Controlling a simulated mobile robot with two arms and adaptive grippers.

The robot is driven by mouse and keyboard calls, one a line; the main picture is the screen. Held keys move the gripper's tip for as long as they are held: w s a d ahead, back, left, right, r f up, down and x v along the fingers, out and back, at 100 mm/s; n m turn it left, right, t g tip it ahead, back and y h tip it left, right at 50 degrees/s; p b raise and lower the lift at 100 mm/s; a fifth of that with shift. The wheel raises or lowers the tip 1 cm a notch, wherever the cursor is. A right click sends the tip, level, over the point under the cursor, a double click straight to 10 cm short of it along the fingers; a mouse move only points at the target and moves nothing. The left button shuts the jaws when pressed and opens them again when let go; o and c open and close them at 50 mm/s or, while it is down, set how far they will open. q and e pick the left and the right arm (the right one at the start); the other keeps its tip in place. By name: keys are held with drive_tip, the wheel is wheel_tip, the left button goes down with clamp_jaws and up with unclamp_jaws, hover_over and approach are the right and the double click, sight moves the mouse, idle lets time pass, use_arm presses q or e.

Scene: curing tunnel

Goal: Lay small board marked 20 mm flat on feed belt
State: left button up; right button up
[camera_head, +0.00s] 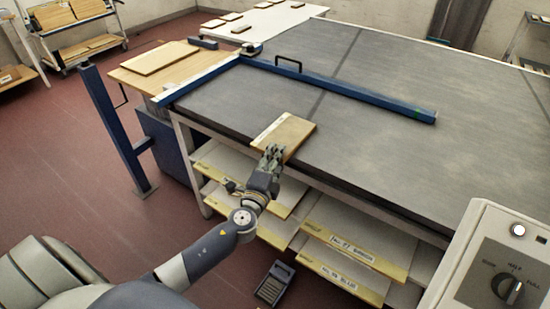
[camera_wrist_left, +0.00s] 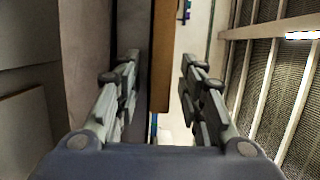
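The small board (camera_head: 286,131) is light brown with a pale marked strip along its left edge; the writing is too small to read. It appears to lie flat on the dark grey feed belt (camera_head: 400,150), at the belt's front edge. My left gripper (camera_head: 272,152) is at the board's near end. My right gripper is not in view.
A blue bar (camera_head: 340,88) with a black handle crosses the belt behind the board. Labelled boards (camera_head: 355,245) lie on shelves below the front edge. A wooden side table (camera_head: 165,75) and blue post (camera_head: 115,130) stand left. A control box (camera_head: 500,265) is front right.

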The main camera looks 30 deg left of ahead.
use_arm(q)
drive_tip(key=shift+r, duration=0.2)
drive_tip(key=s+d+b, duration=0.2)
drive_tip(key=s, duration=0.9)
drive_tip(key=shift+s+d+f, duration=0.15)
drive_tip(key=shift+s, duration=0.25)
